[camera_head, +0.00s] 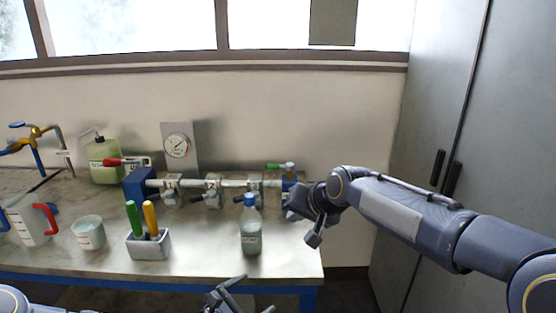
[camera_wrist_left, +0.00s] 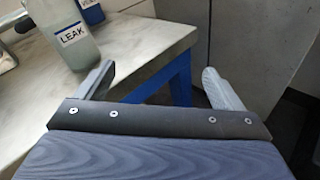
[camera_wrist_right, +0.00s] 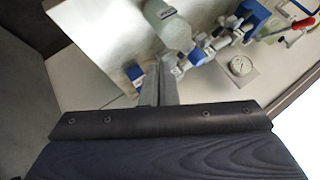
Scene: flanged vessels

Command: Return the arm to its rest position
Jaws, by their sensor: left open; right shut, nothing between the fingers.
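My right arm reaches in from the right in the head view, and its gripper (camera_head: 313,238) hangs over the right end of the bench, beside the pipe's blue end block. In the right wrist view its fingers (camera_wrist_right: 160,78) are together with nothing between them; a bottle lies beyond the tips. My left gripper (camera_head: 238,296) is low in the head view, in front of the bench's front edge. In the left wrist view its fingers (camera_wrist_left: 158,82) are spread and empty, with the bench corner beyond them.
The bench (camera_head: 200,262) carries a pipe with several clamped flanges (camera_head: 213,190), a gauge (camera_head: 178,148), a blue-capped bottle (camera_head: 251,238), labelled LEAK in the left wrist view (camera_wrist_left: 72,38), a tool holder (camera_head: 149,245), a beaker (camera_head: 89,233) and a jug (camera_head: 27,220). A grey cabinet (camera_head: 425,110) stands right.

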